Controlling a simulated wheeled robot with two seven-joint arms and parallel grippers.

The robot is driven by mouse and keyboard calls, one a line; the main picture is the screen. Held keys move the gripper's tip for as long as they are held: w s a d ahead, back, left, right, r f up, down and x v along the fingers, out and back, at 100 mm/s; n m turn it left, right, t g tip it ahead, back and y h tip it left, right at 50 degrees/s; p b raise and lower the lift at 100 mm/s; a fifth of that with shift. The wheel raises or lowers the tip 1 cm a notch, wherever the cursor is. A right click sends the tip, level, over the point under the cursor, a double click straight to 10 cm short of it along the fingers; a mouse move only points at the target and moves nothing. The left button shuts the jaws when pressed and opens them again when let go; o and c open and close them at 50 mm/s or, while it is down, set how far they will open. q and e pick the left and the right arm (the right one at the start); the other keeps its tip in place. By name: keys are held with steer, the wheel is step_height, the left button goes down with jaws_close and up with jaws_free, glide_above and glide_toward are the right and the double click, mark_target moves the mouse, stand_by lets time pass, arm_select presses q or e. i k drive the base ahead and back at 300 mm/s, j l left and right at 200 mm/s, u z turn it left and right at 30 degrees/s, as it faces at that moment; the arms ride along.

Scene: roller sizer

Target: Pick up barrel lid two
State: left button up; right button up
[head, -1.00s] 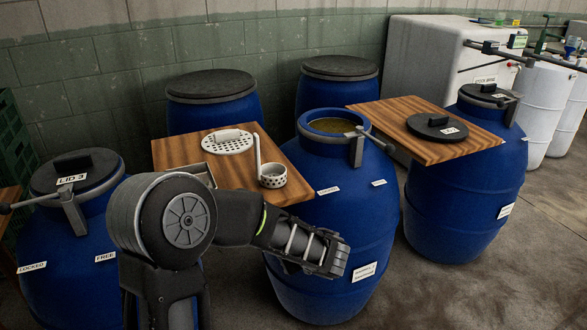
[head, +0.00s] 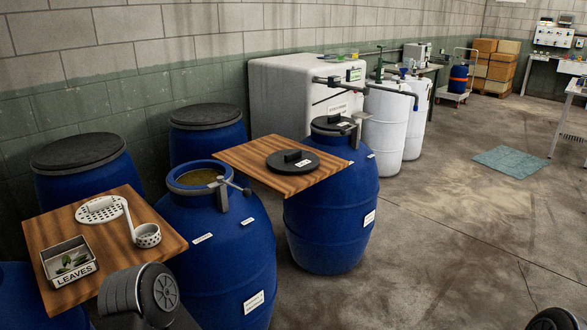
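A round black lid (head: 292,162) with a block handle and a small white label lies flat on the right wooden board (head: 240,158). The label is too small to read, so I cannot confirm its number. The open blue barrel (head: 222,260) stands left of that board, with brownish contents showing and a clamp ring with a lever (head: 230,184) at its rim. Another blue barrel (head: 330,225) stands under the board's right part, with a dark lid (head: 334,125) on top. Part of my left arm shows at the bottom left. Neither gripper is in view.
Dark-topped barrels (head: 207,117) stand behind. White drums (head: 384,125) and a white tank (head: 290,95) stand beyond. The floor at right is largely clear.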

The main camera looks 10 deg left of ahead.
mark_target(285, 160)
steer(key=i+l, duration=0.1)
steer(key=i, duration=0.6)
steer(key=i+l, duration=0.15)
steer(key=i, duration=0.55)
steer(key=i+l, duration=0.1)
steer(key=i, duration=0.6)
